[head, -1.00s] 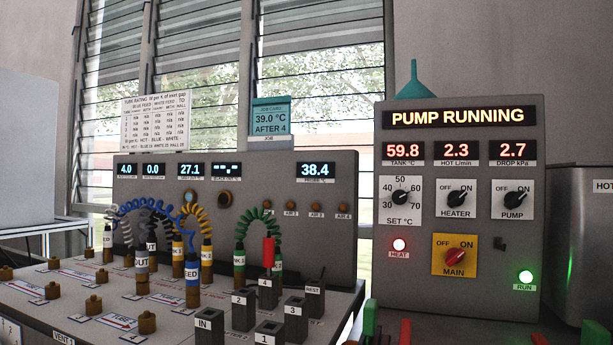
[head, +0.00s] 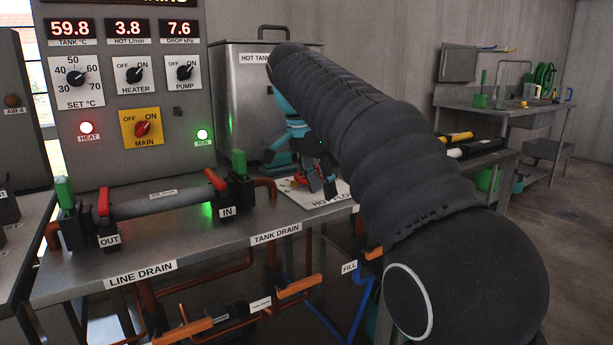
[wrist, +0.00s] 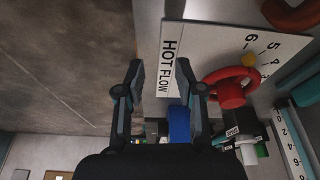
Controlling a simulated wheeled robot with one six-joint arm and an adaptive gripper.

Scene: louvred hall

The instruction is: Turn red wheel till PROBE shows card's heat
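The red wheel (wrist: 231,94) sits on the white HOT FLOW plate (wrist: 205,45) in the wrist view. A yellow knob (wrist: 249,61) at its rim lies near the scale's 5 and 6. My gripper (wrist: 162,92) is open, its two fingers apart; the right finger is beside the wheel's rim, and I cannot tell whether it touches. No wheel part shows between the fingers. In the head view my gripper (head: 322,178) is low over the HOT FLOW plate (head: 330,196), largely covering the wheel. The PROBE display and card are out of view now.
The pump panel (head: 130,100) reads tank 59.8, hot flow 3.8, drop 7.6. The steel hot tank (head: 235,85) stands behind my arm. A pipe (head: 165,203) with red-handled valves crosses the bench left of the plate. Orange drain handles (head: 300,287) are below the bench edge.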

